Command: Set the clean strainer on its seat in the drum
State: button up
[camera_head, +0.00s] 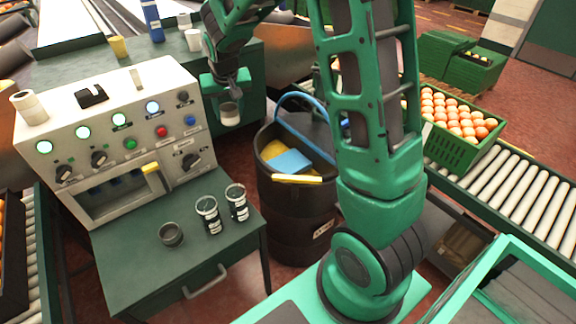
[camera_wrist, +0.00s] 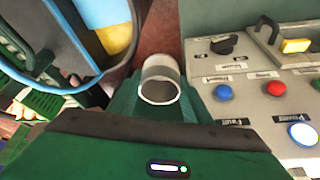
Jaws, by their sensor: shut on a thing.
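My gripper (camera_head: 228,92) is shut on a small pale cup-shaped piece (camera_head: 229,115), held in the air between the control machine and the black barrel. In the wrist view the piece (camera_wrist: 159,70) sits between the green fingers, its round open end facing the camera. I cannot tell from its look whether it is the strainer; no mesh shows. The black barrel (camera_head: 290,222), the only drum-like vessel I make out, stands right of and below my gripper. A blue hose arches over it, and blue and yellow things fill its mouth. No seat can be made out.
The cream control machine (camera_head: 128,118) stands left of my gripper. A dark cup (camera_head: 171,234) and two labelled jars (camera_head: 208,214) stand on the green cabinet (camera_head: 135,262) before it.

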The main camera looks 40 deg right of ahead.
jog(key=shift+d, duration=0.15)
jog(key=s+d+f, duration=0.5)
jog(key=s+f, duration=0.5)
jog(key=f, duration=0.2)
jog(key=shift+m, duration=0.4)
jog(key=w+d+f, duration=0.1)
jog(key=d+f, duration=0.1)
jog(key=d, duration=0.1)
jog(key=w+d+f, duration=0.1)
jog(key=d+f, duration=0.2)
jog(key=d, duration=0.1)
jog(key=w+d+f, duration=0.2)
jog(key=d, duration=0.2)
jog(key=shift+d+f, duration=0.15)
jog(key=shift+f, duration=2.05)
jog(key=shift+f, duration=0.1)
jog(key=o, duration=1.2)
jog(key=shift+c, duration=0.2)
